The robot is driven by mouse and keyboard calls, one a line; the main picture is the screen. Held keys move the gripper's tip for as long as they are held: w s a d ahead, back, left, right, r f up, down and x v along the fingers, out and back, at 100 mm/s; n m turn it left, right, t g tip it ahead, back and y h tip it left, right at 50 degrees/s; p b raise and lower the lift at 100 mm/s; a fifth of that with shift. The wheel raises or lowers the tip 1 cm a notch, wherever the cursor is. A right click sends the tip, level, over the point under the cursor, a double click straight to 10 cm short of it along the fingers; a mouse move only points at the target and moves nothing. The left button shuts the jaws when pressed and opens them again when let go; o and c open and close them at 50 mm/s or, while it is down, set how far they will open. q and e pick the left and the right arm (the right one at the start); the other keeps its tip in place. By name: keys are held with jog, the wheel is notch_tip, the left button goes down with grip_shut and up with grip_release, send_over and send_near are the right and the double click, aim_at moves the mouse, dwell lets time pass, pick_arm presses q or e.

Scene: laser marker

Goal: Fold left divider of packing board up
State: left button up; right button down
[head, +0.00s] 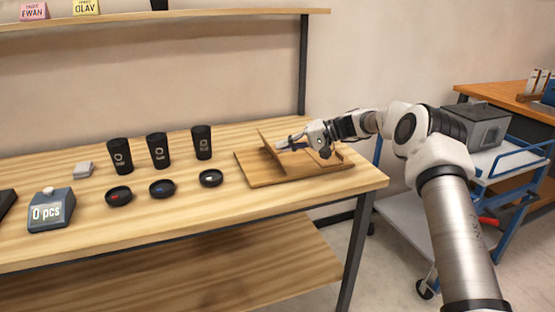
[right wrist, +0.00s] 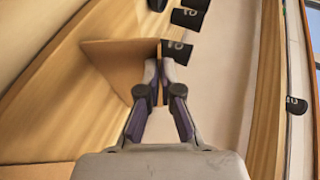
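The wooden packing board (head: 262,180) lies on the right end of the table. Its left divider (head: 270,147) is raised and tilted, with its lower edge at the base. My right gripper (head: 290,143) reaches in from the right, at the divider's upper part. In the right wrist view the divider (right wrist: 112,62) is a brown panel whose edge runs in between the two fingertips (right wrist: 161,72). The fingers are close together and appear to pinch that edge. The fingers hide part of the edge. My left gripper is in neither view.
Three black cups (head: 158,150) stand left of the board, with three dark lids (head: 162,188) before them. A blue cart (head: 510,160) stands to the right. The table's front right corner is clear.

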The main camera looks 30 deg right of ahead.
jog(key=shift+s+d+f+m+t+y+b, duration=0.1)
jog(key=shift+d+f+m+t+y+b, duration=0.1)
jog(key=shift+d+y+b, duration=0.3)
jog(key=shift+s+d+f+m+t+y+b, duration=0.1)
jog(key=shift+d+f+m+t+y+b, duration=0.1)
jog(key=shift+d+y+b, duration=0.25)
jog(key=shift+s+d+r+b, duration=0.15)
jog(key=shift+d+b, duration=0.25)
jog(key=shift+b, duration=0.2)
jog(key=c, duration=1.4)
grip_release()
jog(key=shift+d, duration=0.1)
jog(key=shift+d+f, duration=0.1)
jog(key=shift+f, duration=0.1)
jog(key=shift+r, duration=0.15)
